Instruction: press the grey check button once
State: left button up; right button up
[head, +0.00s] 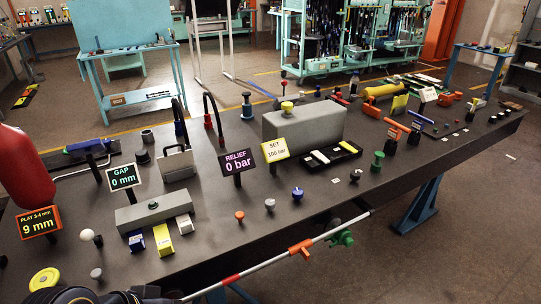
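Several small grey knobs or buttons stand on the dark bench top, and I cannot tell which is the check button. One grey mushroom-shaped button (270,204) stands near the front edge, between an orange button (239,215) and a blue one (297,192). Another grey button (96,273) stands at the front left, near a white ball knob (87,234). I cannot make out either of my grippers; the dark shapes at the bottom left edge are unclear.
Display signs (238,163) stand up from the bench (210,250), reading 9 mm, 0 mm, 0 bar and 100 bar. A grey block (303,131) sits mid-bench. A silver rod with red bands (260,263) runs along the front edge. A red rounded object (22,168) is at far left.

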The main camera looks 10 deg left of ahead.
aim_at(96, 275)
jog(key=k+u, duration=0.15)
jog(key=u, duration=1.6)
